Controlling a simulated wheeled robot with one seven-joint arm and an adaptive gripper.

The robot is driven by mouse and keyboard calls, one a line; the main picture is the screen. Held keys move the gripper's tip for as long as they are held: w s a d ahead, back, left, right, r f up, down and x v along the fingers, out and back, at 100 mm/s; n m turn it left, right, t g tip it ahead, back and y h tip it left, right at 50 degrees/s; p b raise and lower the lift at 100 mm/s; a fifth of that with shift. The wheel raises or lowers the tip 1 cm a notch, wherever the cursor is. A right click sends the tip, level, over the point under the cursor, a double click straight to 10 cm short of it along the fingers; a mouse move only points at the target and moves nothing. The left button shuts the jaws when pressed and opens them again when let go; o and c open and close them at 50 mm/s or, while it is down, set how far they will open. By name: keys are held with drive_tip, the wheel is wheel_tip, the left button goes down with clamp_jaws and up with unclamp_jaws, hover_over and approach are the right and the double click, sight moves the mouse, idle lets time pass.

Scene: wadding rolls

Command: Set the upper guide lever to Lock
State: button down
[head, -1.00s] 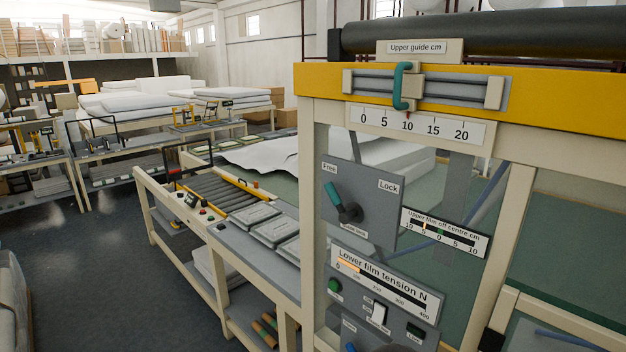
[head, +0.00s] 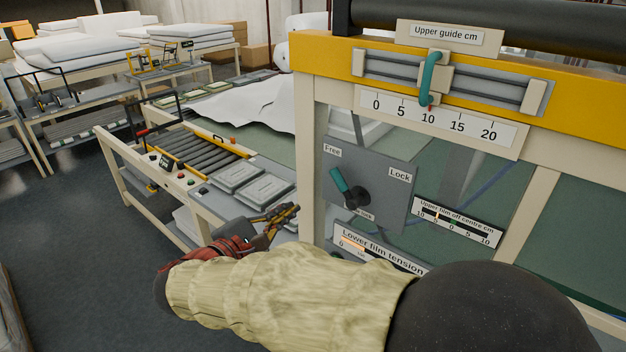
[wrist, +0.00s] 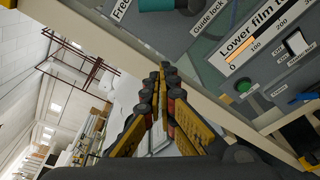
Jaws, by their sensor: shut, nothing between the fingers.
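The guide lock lever (head: 341,182) has a teal handle on a dark hub, mounted on a grey plate (head: 388,205). Its handle tilts up and left, toward the word Free; the Lock label (head: 400,174) is at the plate's upper right. In the wrist view, part of the teal handle (wrist: 165,4) shows at the top edge. My gripper (head: 292,210) is left of and below the lever, apart from it. In the wrist view my gripper (wrist: 164,68) has its fingertips together, with nothing between them.
Above, the upper guide slider (head: 430,78) has a teal handle, with its pointer near 10. The lower film tension panel (head: 375,250) lies below the lever, partly hidden by my arm. A cream post (head: 307,160) stands just left of the plate. Grey trays (head: 262,188) lie behind my gripper.

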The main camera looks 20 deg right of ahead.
sight(347, 186)
drive_tip(key=shift+s+d+r+h, duration=0.1)
drive_tip(key=shift+d+r+h, duration=0.15)
drive_tip(key=shift+r, duration=0.4)
drive_tip(key=p+x, duration=0.1)
drive_tip(key=x, duration=0.8)
drive_tip(key=shift+d+r, duration=0.15)
drive_tip(key=shift+d, duration=0.05)
drive_tip(key=shift+w+d+r+p, duration=0.2)
drive_tip(key=shift+d+r+p, duration=0.05)
drive_tip(key=shift+p, duration=0.15)
drive_tip(key=shift+s+d+r+p, duration=0.2)
drive_tip(key=shift+s+r, duration=0.25)
drive_tip(key=shift+s, duration=0.15)
drive_tip(key=shift+s+d+r+p, duration=0.2)
drive_tip(key=shift+s+r, duration=0.25)
drive_tip(key=shift+s, duration=0.2)
drive_tip(key=shift+s, duration=0.15)
drive_tip(key=shift+b, duration=0.5)
